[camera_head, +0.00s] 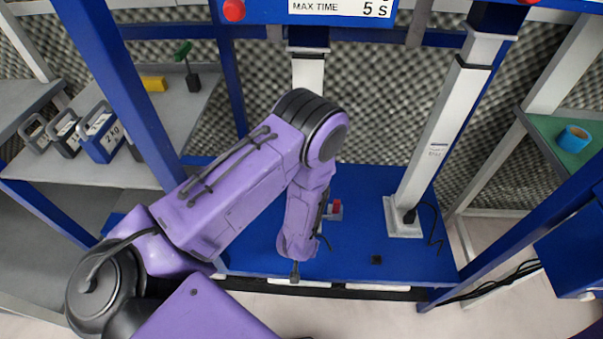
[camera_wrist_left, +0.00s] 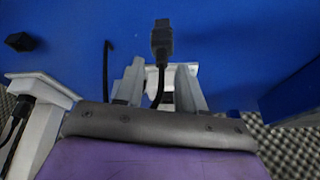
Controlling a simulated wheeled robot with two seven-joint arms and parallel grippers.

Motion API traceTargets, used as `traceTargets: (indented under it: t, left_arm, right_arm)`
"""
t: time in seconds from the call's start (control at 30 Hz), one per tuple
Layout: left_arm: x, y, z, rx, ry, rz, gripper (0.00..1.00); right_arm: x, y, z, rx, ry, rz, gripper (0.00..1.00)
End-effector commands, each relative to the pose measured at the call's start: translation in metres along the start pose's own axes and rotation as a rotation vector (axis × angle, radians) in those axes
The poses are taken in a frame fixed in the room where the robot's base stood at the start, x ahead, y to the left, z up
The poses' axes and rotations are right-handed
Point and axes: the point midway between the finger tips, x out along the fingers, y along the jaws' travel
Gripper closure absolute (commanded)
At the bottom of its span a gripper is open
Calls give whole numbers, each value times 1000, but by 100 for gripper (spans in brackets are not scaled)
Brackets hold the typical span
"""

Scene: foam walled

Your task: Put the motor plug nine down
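A black plug (camera_wrist_left: 162,40) with a black cable shows in the left wrist view, just beyond my left gripper's fingertips (camera_wrist_left: 160,66). Its cable runs back between the two grey fingers. The fingers stand apart, with visible gaps at each side of the cable. In the head view my left gripper (camera_head: 297,250) points down over the near part of the blue base, and a small dark plug end (camera_head: 295,272) shows at its tip. Whether the plug touches the blue surface I cannot tell. My right gripper is out of view.
A white column base (camera_head: 405,228) with another black plug and cable stands to the right. A small black block (camera_head: 376,260) lies on the blue base (camera_head: 350,245). Blue posts frame the sides.

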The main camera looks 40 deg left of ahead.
Motion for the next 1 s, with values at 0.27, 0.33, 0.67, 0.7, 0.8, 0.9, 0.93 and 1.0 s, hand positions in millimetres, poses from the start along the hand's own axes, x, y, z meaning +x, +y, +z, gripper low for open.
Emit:
traceTargets:
  t: [0.27, 0.33, 0.67, 0.7, 0.8, 0.9, 0.93, 1.0]
  left_arm:
    - [-73, 0, -2, 2, 4, 1, 61]
    - [-88, 0, -2, 1, 3, 1, 61]
    - [-112, 0, 0, 0, 1, 0, 61]
    - [-112, 0, 0, 0, 0, 0, 61]
    - [-105, -15, 20, -38, -14, -18, 61]
    - [-95, -54, 69, -142, -35, -71, 61]
    - [-94, -65, 83, -173, -38, -89, 61]
    - [-96, -89, 111, -233, -41, -125, 61]
  right_arm:
    - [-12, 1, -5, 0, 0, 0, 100]
    - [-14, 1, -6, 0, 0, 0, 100]
    - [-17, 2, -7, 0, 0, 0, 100]
    - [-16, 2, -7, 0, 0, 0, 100]
    - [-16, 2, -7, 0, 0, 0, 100]
    - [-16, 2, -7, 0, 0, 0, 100]
    - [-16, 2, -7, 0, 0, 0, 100]
    - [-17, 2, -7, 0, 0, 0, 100]
